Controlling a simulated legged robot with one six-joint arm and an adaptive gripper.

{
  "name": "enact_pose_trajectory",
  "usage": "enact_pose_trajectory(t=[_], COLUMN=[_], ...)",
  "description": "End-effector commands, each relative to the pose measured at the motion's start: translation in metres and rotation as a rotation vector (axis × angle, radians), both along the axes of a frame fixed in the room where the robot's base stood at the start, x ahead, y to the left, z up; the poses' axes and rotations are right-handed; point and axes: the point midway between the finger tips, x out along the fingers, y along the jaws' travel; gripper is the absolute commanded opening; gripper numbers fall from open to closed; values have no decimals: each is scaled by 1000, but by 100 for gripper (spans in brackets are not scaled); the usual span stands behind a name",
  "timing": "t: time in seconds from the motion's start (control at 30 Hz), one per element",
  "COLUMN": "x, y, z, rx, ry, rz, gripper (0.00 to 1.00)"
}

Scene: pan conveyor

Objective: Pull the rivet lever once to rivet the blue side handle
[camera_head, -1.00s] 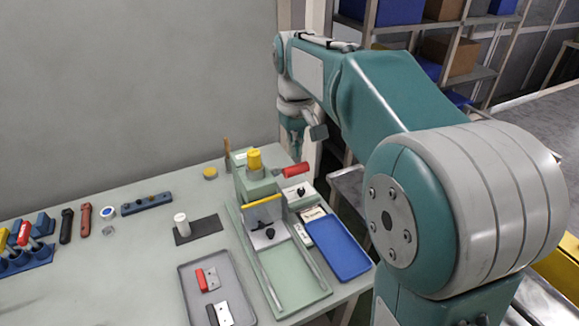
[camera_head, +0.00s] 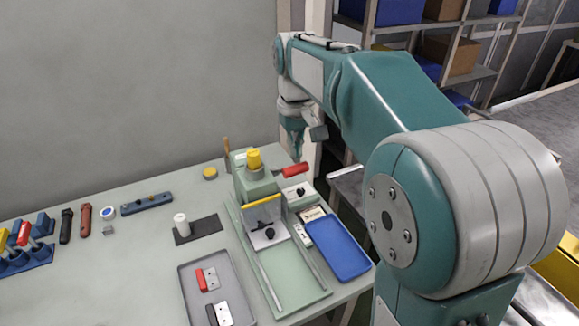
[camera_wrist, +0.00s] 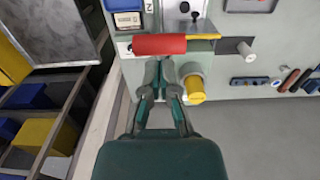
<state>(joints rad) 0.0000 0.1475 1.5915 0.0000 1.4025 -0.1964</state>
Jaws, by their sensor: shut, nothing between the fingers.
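The rivet lever is a red grip (camera_head: 294,170) at the back right of the green-grey rivet press (camera_head: 255,185). In the wrist view the lever grip (camera_wrist: 160,44) lies crosswise just beyond my fingertips. My gripper (camera_wrist: 159,66) is shut and empty, its fingertips close to the lever; I cannot tell whether they touch it. In the head view my gripper (camera_head: 295,148) hangs just above and behind the lever. The press has a yellow cap (camera_head: 254,158), also at right of my fingers in the wrist view (camera_wrist: 195,88). I cannot make out a blue side handle.
A blue tray (camera_head: 338,248) lies right of the press. A grey tray (camera_head: 190,290) with red and black handle parts lies at front. Tools and a blue rack (camera_head: 28,258) stand at left. A wall is behind the table; a shelf (camera_wrist: 40,125) stands beyond its edge.

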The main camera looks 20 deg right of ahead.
Motion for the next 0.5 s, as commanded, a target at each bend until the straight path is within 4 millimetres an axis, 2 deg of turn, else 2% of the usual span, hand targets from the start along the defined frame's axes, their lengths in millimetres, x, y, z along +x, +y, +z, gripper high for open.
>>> enact_pose_trajectory(t=[0.37, 0.5], x=[0, -1], y=[0, 0], z=[-1, -6], rx=[0, 0], ry=[0, 1], rz=[0, 0], gripper=[0, 0])
